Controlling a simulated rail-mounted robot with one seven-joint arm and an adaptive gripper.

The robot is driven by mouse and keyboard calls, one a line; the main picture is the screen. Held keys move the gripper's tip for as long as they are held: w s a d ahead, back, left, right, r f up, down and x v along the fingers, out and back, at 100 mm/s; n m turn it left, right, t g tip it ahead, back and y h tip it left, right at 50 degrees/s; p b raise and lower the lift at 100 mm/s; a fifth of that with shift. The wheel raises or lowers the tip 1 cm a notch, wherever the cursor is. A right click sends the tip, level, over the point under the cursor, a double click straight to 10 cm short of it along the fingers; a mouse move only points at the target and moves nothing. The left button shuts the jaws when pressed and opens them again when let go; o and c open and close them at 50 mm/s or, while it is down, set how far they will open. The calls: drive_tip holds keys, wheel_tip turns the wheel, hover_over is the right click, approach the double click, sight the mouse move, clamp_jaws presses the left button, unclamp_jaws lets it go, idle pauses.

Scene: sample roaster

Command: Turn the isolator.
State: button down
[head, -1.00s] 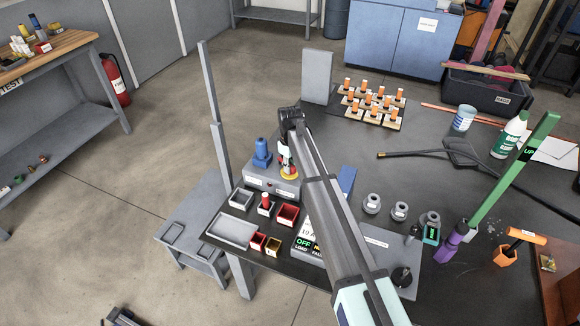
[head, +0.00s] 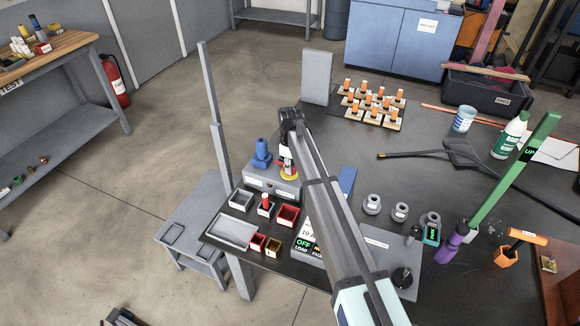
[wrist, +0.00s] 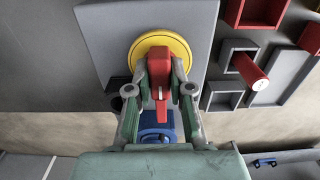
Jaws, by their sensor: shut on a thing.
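The isolator is a red handle (wrist: 159,67) on a round yellow plate (wrist: 138,54), fixed to a grey box (wrist: 97,32). In the wrist view my gripper (wrist: 160,82) has one finger on each side of the red handle and is shut on it. The handle points along the picture's vertical, between the fingers. In the head view the grey box (head: 261,184) stands at the table's left part, with the yellow plate (head: 289,177) partly hidden under my gripper (head: 286,160).
A blue fitting (head: 262,158) stands on the box close beside my gripper. Small red bins (head: 288,215) and a grey tray (head: 232,232) lie in front. A grey post (head: 218,150) rises at the table's left edge. Orange-topped pieces (head: 372,105) stand at the back.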

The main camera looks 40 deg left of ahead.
drive_tip(key=c, duration=1)
unclamp_jaws()
drive_tip(key=shift+c, duration=0.2)
wheel_tip(320, 180, up, 12)
